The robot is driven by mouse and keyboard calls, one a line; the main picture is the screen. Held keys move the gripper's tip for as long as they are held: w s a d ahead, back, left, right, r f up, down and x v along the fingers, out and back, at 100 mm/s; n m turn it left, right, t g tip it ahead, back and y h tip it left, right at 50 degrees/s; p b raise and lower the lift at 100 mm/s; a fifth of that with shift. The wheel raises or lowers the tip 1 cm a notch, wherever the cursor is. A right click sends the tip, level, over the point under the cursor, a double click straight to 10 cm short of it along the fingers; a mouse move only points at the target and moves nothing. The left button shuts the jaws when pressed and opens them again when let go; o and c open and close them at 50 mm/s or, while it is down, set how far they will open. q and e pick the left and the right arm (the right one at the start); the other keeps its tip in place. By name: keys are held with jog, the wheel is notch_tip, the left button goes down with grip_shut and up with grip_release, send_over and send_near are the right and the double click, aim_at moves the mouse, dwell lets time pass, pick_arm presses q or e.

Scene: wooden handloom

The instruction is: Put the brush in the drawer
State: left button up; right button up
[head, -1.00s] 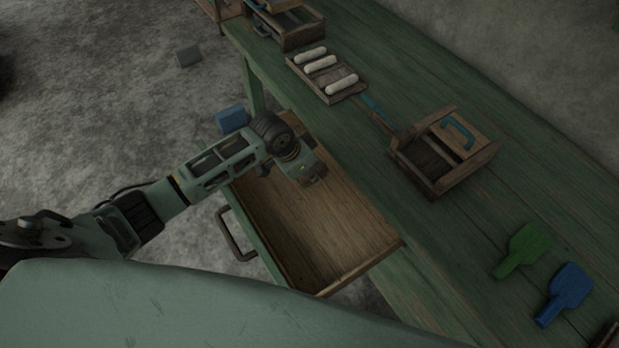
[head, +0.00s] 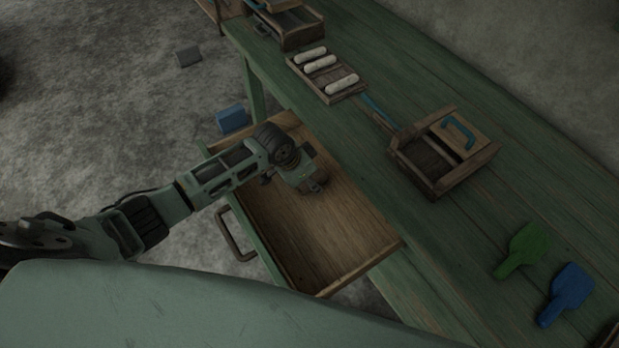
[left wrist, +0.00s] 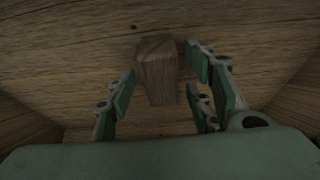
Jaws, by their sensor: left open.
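The drawer (head: 345,255) is pulled open from the green table, its wooden floor largely bare. My left gripper (head: 316,184) is low inside it, toward the far end. In the left wrist view my left gripper (left wrist: 162,95) is open, its fingers on either side of a wooden block-like piece (left wrist: 157,70) and apart from it. This piece looks like the brush's handle; no bristles show. Wooden boards, apparently the drawer's floor and sides, surround it. In the head view the brush is hard to tell from my fingers. My right gripper is not in view.
A blue block (head: 231,119) is beyond the drawer.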

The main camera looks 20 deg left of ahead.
pick_arm(q)
jog(key=p+v, duration=0.1)
jog(key=v, duration=1.1)
jog(key=shift+r, duration=0.15)
